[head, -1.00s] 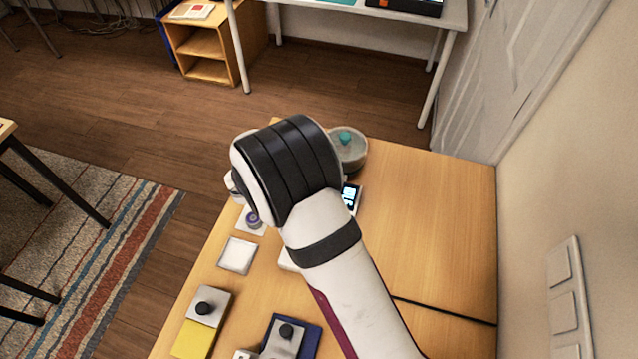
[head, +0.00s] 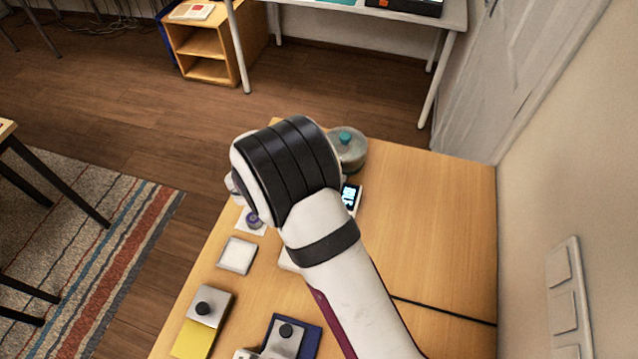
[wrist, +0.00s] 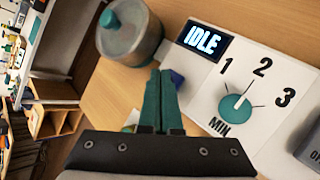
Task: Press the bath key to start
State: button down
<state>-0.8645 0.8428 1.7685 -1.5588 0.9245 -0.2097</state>
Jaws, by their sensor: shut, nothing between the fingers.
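My gripper (wrist: 160,100) has its teal fingers pressed together, with nothing between them. In the wrist view the fingertips are near a small blue piece (wrist: 177,78), partly hidden behind them; I cannot tell whether they touch. A white control box (wrist: 285,55) has a lit display (wrist: 206,41) reading IDLE and a teal dial (wrist: 236,108) marked 1, 2, 3 MIN. A round bath vessel (wrist: 150,38) with a teal knob stands beyond the fingers; it also shows in the head view (head: 352,154). I cannot identify the bath key for certain. In the head view my arm hides the fingers.
A grey part (wrist: 309,145) with cut-off lettering sits at the right edge of the wrist view. A white square pad (head: 237,255), a yellow-and-grey block (head: 193,338) and a blue-based block (head: 309,343) lie nearer on the table. The table's right side (head: 440,235) is mostly clear.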

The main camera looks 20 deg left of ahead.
jog(key=shift+f, duration=0.3)
jog(key=shift+f, duration=0.5)
dwell(0.5)
jog(key=shift+r, duration=0.95)
jog(key=shift+r, duration=2.5)
